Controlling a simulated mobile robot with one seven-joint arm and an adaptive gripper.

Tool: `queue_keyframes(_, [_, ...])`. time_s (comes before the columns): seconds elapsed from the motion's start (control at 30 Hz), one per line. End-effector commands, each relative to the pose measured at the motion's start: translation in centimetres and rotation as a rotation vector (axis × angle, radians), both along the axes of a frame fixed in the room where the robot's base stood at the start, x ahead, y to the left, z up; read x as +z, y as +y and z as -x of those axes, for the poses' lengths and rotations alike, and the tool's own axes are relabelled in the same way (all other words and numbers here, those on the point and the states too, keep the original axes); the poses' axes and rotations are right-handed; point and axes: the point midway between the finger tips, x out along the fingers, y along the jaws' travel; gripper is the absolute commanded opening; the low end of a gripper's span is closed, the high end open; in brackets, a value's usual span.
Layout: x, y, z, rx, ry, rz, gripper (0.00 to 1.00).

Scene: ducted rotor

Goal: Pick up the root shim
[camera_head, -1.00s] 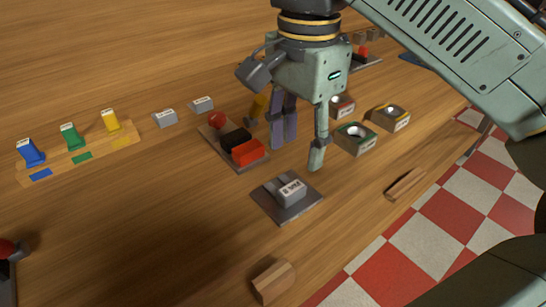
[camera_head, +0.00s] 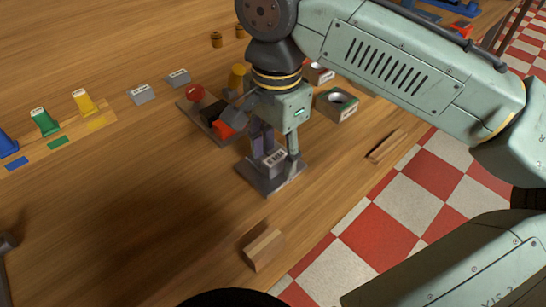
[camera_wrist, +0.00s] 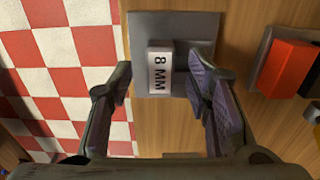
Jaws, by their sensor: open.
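A small grey block labelled "8 MM" (camera_wrist: 159,70), which looks like the root shim, sits on a dark grey square plate (camera_wrist: 145,22). In the head view the block (camera_head: 273,164) is partly hidden by my gripper (camera_head: 278,154), and the plate (camera_head: 270,188) shows below it. My gripper is open and low over the plate. In the wrist view its two fingers (camera_wrist: 160,78) stand on either side of the block, with a gap on each side. The left gap looks a little wider than the right.
A dark tray with a red block (camera_head: 223,130) and a red knob (camera_head: 195,92) lies close behind the plate. Wooden blocks (camera_head: 263,249) lie near the bench's front edge, above the checkered floor.

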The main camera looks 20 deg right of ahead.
Motion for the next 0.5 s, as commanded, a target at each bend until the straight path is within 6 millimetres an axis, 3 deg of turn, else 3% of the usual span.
queue_keyframes(0.27, [-0.52,0.03,0.00,0.000,-0.001,-0.001,0.45])
queue_keyframes(0.5, [-0.49,0.02,0.00,0.000,-0.001,0.000,0.30])
